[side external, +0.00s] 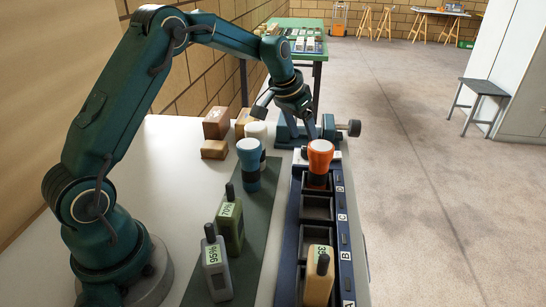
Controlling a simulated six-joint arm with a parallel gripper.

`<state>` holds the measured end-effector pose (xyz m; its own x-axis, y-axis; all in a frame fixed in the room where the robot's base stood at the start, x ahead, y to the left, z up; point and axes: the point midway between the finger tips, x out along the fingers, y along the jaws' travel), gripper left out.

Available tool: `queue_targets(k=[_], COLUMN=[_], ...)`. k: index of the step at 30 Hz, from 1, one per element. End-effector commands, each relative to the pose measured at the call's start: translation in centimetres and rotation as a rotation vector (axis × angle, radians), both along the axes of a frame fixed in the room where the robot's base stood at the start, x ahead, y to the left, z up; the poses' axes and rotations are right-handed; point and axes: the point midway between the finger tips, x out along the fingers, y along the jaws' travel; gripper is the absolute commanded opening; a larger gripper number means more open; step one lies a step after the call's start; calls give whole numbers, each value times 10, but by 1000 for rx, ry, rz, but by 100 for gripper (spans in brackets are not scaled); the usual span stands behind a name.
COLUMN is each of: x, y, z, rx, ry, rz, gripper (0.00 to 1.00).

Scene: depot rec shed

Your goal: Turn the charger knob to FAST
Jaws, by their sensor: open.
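The charger is a long dark-blue rack (345,238) with bays lettered A to D, running along the table's right side. A tan radio (318,275) stands in bay A, and an orange-headed torch (319,160) stands upright at the far end by D. A pale panel (332,155) shows partly behind the torch. I cannot make out the knob or a FAST mark; the torch and my gripper may cover them. My gripper (287,117) is open, beyond the torch, above or beside a teal vise-like tool (286,133). I cannot tell whether it touches anything.
A blue torch (248,165), a green radio (230,222) and a grey radio (216,266) stand left of the rack on a green mat (255,240). Brown blocks (216,123) and a white cylinder (257,130) stand behind. The middle bays look empty.

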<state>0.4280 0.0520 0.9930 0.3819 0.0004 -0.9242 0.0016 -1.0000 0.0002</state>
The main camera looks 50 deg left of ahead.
Motion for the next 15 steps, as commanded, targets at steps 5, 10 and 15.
queue_targets(k=[5,10,15], x=[9,13,13], y=[-1,-1,-1], z=[-21,-31,-32], rx=[-1,-1,0], ry=[2,0,-2], rz=[-1,-1,-1], gripper=[72,72,72])
